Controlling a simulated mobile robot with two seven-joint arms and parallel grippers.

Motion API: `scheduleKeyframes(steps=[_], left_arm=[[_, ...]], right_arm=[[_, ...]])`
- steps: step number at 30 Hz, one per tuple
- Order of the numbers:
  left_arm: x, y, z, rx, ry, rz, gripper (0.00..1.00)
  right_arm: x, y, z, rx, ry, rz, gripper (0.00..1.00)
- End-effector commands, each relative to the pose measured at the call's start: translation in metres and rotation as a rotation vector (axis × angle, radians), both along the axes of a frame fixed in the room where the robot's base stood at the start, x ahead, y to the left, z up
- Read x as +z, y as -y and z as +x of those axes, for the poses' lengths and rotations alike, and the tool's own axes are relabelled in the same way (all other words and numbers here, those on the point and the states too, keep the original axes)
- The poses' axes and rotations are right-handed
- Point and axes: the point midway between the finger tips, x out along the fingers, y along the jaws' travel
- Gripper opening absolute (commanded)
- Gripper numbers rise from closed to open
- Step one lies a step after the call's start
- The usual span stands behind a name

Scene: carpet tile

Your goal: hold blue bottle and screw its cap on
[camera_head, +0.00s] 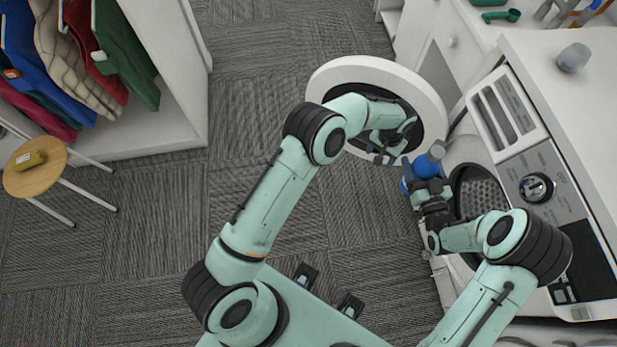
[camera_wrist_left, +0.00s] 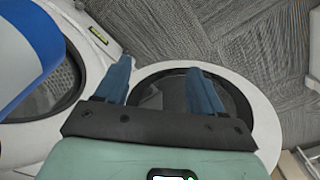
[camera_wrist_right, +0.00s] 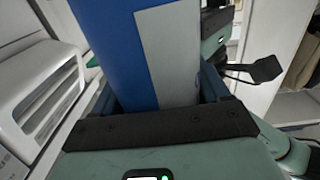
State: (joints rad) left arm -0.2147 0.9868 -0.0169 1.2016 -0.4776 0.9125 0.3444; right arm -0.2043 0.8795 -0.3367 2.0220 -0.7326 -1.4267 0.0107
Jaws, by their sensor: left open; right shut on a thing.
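The blue bottle (camera_head: 427,167) is held by my right gripper (camera_head: 421,184) in front of the washer opening. In the right wrist view the bottle (camera_wrist_right: 115,45) stands between the fingers, blue with a grey patch. A grey part (camera_head: 436,152) shows at its upper end; I cannot tell whether that is the cap. My left gripper (camera_head: 384,158) is open and empty, just left of the bottle and in front of the round door. The left wrist view shows its spread fingers (camera_wrist_left: 162,88), with the bottle (camera_wrist_left: 28,50) large at the upper left, apart from them.
The open round washer door (camera_head: 325,78) is close behind my left gripper. The washer (camera_head: 550,155) stands right of the bottle, with its drawer (camera_head: 505,112) pulled out. A grey cup-like item (camera_head: 573,57) stands on top. A stool (camera_head: 35,168) is far left. The carpet between is clear.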

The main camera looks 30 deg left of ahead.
Motion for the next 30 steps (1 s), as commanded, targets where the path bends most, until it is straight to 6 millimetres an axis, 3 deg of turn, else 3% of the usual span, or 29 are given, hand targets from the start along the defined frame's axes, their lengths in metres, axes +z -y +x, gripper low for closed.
scheduleKeyframes(steps=[1,6,12,21,24,30], left_arm=[[-0.024,-0.008,-0.015,-0.001,-0.012,-0.02,0.68],[-0.087,-0.017,-0.071,-0.01,-0.022,-0.127,0.68],[-0.132,-0.014,-0.163,0.051,-0.067,-0.297,0.68],[-0.15,-0.03,-0.303,0.325,-0.146,-0.387,0.68],[-0.148,-0.04,-0.336,0.395,-0.161,-0.362,0.68],[-0.143,-0.051,-0.368,0.461,-0.174,-0.32,0.68]], right_arm=[[0.001,0.0,0.0,0.0,0.004,0.002,0.0],[0.001,0.0,0.0,0.0,0.004,0.002,0.0],[0.001,0.0,0.0,0.0,0.004,0.002,0.0],[0.002,0.0,0.0,0.0,0.004,0.002,0.0],[0.002,0.0,0.001,0.0,0.004,0.002,0.0],[0.002,0.0,0.0,0.0,0.004,0.002,0.0]])
